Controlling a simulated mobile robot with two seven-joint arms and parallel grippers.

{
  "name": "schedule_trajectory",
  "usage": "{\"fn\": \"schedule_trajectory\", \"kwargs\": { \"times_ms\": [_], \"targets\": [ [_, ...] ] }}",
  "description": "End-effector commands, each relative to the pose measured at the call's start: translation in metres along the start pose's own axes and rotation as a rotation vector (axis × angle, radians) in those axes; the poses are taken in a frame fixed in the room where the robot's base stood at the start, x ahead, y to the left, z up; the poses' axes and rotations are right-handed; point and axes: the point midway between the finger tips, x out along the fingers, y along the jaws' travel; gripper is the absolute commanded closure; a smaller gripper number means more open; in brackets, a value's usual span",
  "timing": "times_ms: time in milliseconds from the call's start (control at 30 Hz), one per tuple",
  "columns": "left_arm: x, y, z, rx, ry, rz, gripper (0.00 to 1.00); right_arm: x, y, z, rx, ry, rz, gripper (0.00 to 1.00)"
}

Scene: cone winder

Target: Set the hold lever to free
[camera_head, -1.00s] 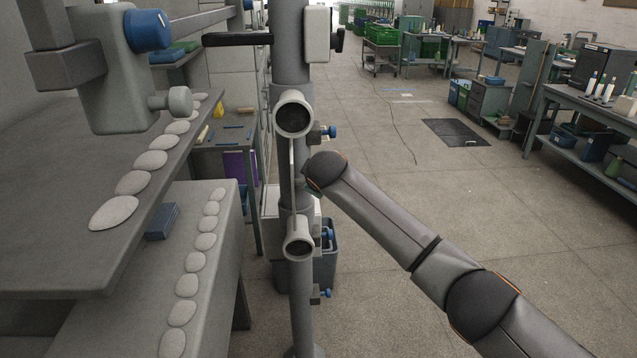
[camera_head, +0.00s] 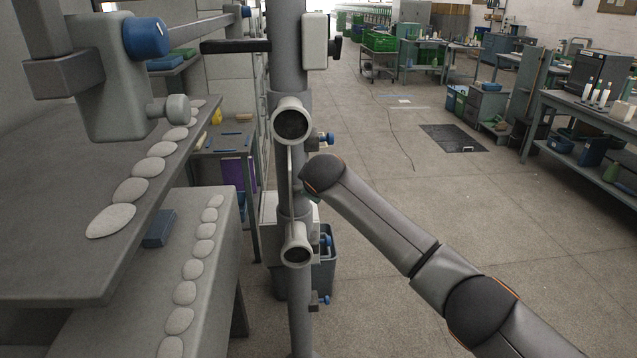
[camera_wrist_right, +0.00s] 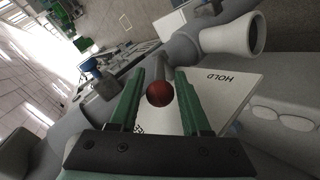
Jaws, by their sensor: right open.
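The hold lever shows in the right wrist view as a short rod ending in a red ball knob (camera_wrist_right: 159,94). A white plate (camera_wrist_right: 235,92) marked HOLD lies behind it; its other lettering is mostly hidden. My right gripper (camera_wrist_right: 159,72) is open, with one green finger on each side of the lever and knob. Gaps show between the fingers and the knob. In the head view my right arm reaches to the grey post (camera_head: 289,90), and the lever and fingers are mostly hidden there. My left gripper is not in view.
Two pale round tube ends (camera_head: 291,122) stick out from the post. A grey ledge (camera_head: 60,250) with several flat pale discs stands at left, beside a grey housing with a blue knob (camera_head: 146,37). The floor (camera_head: 400,180) at right is open.

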Motion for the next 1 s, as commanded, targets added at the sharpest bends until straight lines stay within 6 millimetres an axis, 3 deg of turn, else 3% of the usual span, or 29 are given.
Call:
{"fn": "schedule_trajectory", "kwargs": {
  "times_ms": [267,700,1000],
  "targets": [
    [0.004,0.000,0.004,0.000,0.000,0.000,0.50,-0.031,0.000,0.000,0.001,0.004,0.002,0.53],
    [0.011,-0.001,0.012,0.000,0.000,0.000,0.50,-0.099,-0.001,0.001,0.000,0.003,0.001,0.53],
    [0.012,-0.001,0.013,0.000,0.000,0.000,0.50,-0.119,0.000,0.001,0.000,0.000,0.000,0.53]
  ]
}}
